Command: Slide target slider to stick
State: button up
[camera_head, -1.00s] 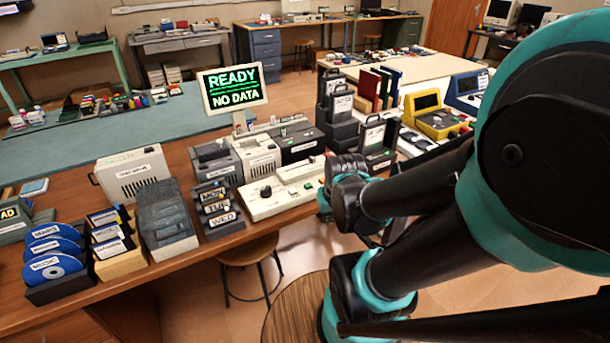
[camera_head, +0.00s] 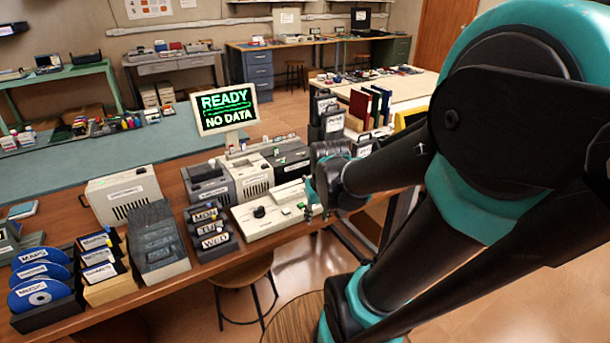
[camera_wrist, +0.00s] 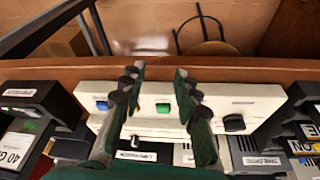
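A cream control box (camera_head: 250,223) sits near the front edge of the wooden desk. In the wrist view the box (camera_wrist: 205,113) carries a blue slider cap (camera_wrist: 101,105), a green slider cap (camera_wrist: 163,107) and a black knob (camera_wrist: 234,122). My gripper (camera_wrist: 158,82) is open, with its two fingers on either side of the green cap in the picture; I see no contact. In the head view my gripper (camera_head: 312,200) is at the right end of the box, partly hidden by my wrist. I cannot tell which part is marked "stick".
A monitor (camera_head: 226,108) reading "READY NO DATA" stands behind the box. Grey and cream devices (camera_head: 208,182) stand between them. A rack marked MON and WED (camera_head: 210,230) is close on the left. A stool (camera_head: 243,270) stands below the desk's front edge.

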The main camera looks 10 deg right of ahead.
aim_at(305, 176)
jog(key=w+r+n+g, duration=0.3)
jog(key=w+r, duration=1.6)
jog(key=r, duration=0.1)
jog(key=f, duration=1.7)
jog(key=shift+s+d+f, duration=0.25)
jog(key=shift+d+f, duration=0.05)
jog(key=shift+d, duration=0.05)
grip_shut()
